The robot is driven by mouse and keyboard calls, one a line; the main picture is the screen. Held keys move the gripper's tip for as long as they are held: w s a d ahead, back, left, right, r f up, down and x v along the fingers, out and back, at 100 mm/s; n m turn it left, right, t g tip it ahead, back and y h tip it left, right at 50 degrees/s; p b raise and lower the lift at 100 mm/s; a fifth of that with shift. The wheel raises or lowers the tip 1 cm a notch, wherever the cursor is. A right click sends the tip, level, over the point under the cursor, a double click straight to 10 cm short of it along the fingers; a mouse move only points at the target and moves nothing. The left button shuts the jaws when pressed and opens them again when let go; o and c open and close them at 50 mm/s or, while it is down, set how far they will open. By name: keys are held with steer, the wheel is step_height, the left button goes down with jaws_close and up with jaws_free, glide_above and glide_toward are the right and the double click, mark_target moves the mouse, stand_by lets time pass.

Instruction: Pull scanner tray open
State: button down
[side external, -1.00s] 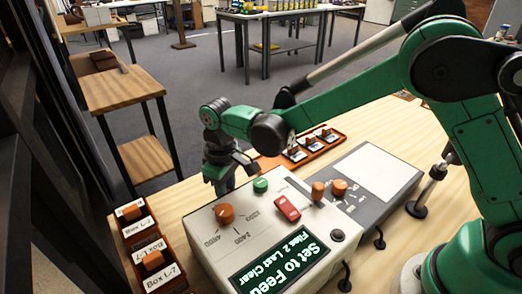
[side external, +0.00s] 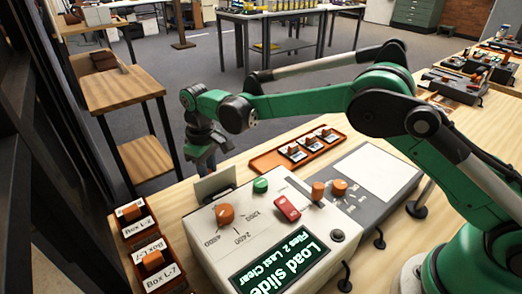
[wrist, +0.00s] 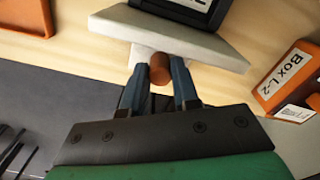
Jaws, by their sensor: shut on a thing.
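The scanner (side external: 260,215) is a pale box on the bench with dials, buttons and a lit display reading "Load slide" and "Files 2 Last Clear". Its tray (side external: 216,183) stands out from the far side of the housing. In the wrist view the pale tray front (wrist: 215,50) carries a round orange-brown knob (wrist: 160,64), with a dark frame (wrist: 185,9) behind it. My gripper (wrist: 159,76) is shut on this knob, one blue finger on each side. In the side view my gripper (side external: 206,163) is just beyond the tray, its fingertips partly hidden.
Orange boxes labelled Box L-2 (side external: 134,216) and Box L-7 (side external: 160,270) stand left of the scanner. An orange rack (side external: 272,160) with several slides lies behind it. A grey unit with a white panel (side external: 376,172) adjoins the scanner's right. A wooden side table (side external: 120,92) stands further left.

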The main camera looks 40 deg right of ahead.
steer(key=shift+w, duration=0.8)
steer(key=c, duration=0.7)
jaws_free()
steer(key=shift+o, duration=0.2)
steer(key=shift+r, duration=2.85)
steer(key=shift+r, duration=0.1)
steer(key=s+d+r+m+t, duration=0.4)
steer(key=s+d+r+t, duration=0.1)
steer(key=s+d+r, duration=0.7)
steer(key=s+d+f+m+t, duration=0.1)
steer(key=s+f+t, duration=0.1)
steer(key=s+f, duration=0.4)
steer(key=shift+s+d+f, duration=0.25)
steer(key=shift+s+f, duration=0.05)
steer(key=shift+s, duration=0.8)
